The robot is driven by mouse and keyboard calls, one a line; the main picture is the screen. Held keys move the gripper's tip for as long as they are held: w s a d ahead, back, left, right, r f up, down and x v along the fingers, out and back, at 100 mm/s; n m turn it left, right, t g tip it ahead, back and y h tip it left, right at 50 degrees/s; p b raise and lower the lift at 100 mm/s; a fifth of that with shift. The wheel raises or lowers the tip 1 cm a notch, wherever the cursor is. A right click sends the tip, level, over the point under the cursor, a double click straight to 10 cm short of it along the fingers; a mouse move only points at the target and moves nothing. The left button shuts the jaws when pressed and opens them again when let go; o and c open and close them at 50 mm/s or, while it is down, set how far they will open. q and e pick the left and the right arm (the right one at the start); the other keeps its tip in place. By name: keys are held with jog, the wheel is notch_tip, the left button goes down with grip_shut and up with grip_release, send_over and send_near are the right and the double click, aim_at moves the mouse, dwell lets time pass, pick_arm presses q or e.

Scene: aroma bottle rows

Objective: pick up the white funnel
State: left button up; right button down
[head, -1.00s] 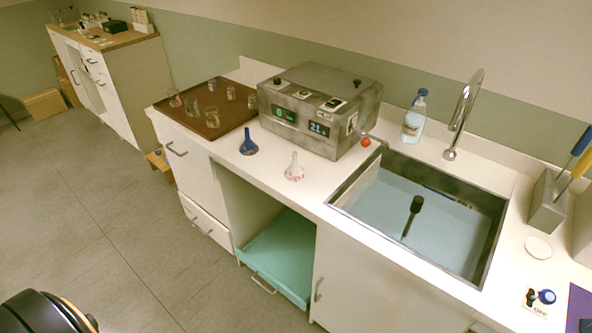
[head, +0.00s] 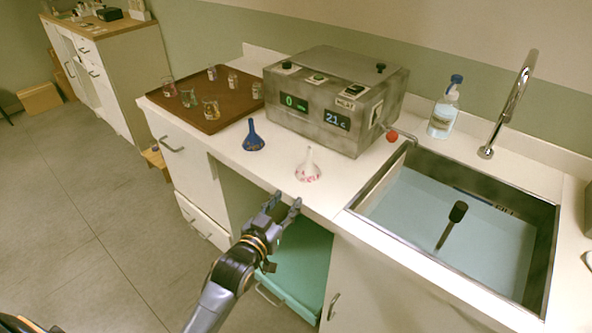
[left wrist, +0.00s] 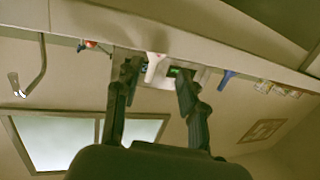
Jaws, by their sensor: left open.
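The white funnel (head: 308,168) stands spout up on the counter near its front edge, with pink-red marks around its wide base. In the left wrist view it also shows (left wrist: 153,66), between the two fingers but beyond them. My left gripper (head: 285,203) is open and empty. It is just in front of the counter edge, a little below and left of the funnel, and apart from it. My right gripper is not in view.
A blue funnel (head: 253,137) stands to the left. Behind is a grey machine (head: 338,98) with displays. A brown tray (head: 200,112) holds several small glasses. A sink (head: 470,225) lies to the right. An open turquoise drawer (head: 302,262) is below the counter.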

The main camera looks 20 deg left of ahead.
pick_arm(q)
jog(key=t, duration=0.1)
send_near(308, 158)
jog(key=w, duration=0.5)
jog(key=shift+a+f+p, duration=0.1)
jog(key=shift+a+p, duration=0.1)
jog(key=shift+p, duration=0.1)
jog(key=shift+w+d, duration=0.1)
jog(key=shift+w, duration=0.35)
jog(key=w, duration=0.3)
jog(key=w+d+p, duration=0.1)
jog(key=shift+w+r, duration=0.2)
jog(key=shift+w, duration=0.2)
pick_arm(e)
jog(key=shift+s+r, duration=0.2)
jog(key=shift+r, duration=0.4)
pick_arm(q)
jog(key=shift+c, duration=0.4)
grip_shut()
